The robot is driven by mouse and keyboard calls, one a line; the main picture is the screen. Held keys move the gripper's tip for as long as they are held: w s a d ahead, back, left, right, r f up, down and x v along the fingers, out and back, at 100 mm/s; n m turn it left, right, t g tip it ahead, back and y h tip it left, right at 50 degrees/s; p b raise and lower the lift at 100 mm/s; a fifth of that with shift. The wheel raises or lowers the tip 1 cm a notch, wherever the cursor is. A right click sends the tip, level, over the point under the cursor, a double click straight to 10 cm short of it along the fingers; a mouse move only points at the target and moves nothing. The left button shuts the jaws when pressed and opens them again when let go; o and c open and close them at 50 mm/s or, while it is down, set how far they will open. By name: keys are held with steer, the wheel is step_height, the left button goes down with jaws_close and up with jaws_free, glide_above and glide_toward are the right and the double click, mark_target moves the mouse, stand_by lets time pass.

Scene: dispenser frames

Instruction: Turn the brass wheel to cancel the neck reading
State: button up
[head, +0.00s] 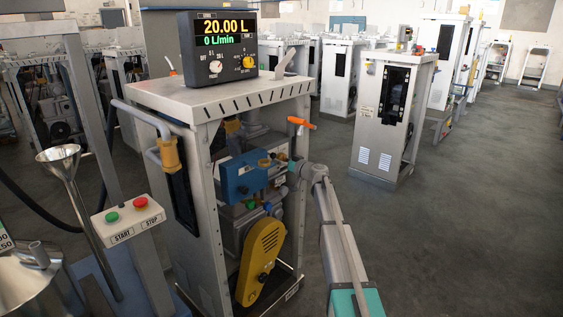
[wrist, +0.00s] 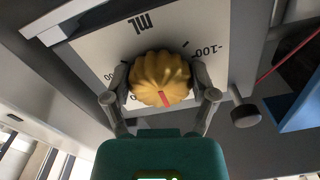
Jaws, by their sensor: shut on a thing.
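The brass wheel (wrist: 160,72), a yellow fluted knob with a red mark, sits on a white dial plate (wrist: 105,50) in the wrist view. My gripper (wrist: 161,84) is shut on it, with one grey finger on each side. The red mark points to the bottom of the picture, slightly right. "mL" shows upside down above the wheel, "-100" to its right, and a partly covered number to its left. My gripper body hides the plate below the wheel. In the head view my gripper (head: 288,166) reaches into the dispenser frame (head: 190,95), and the wheel cannot be made out.
A display (head: 216,45) on top reads 20.00 L and 0 L/min. An orange-handled lever (head: 301,123) stands above my wrist. A blue box (head: 240,180) and a yellow guard (head: 262,255) are inside the frame. Open floor (head: 460,220) lies to the right.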

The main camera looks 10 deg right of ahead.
steer(key=shift+m, duration=0.3)
steer(key=m, duration=0.9)
steer(key=shift+a+r, duration=0.1)
steer(key=shift+r, duration=0.05)
stand_by(0.4)
steer(key=o, duration=1)
steer(key=shift+s, duration=0.2)
steer(key=v, duration=1.1)
steer(key=shift+s+d, duration=0.25)
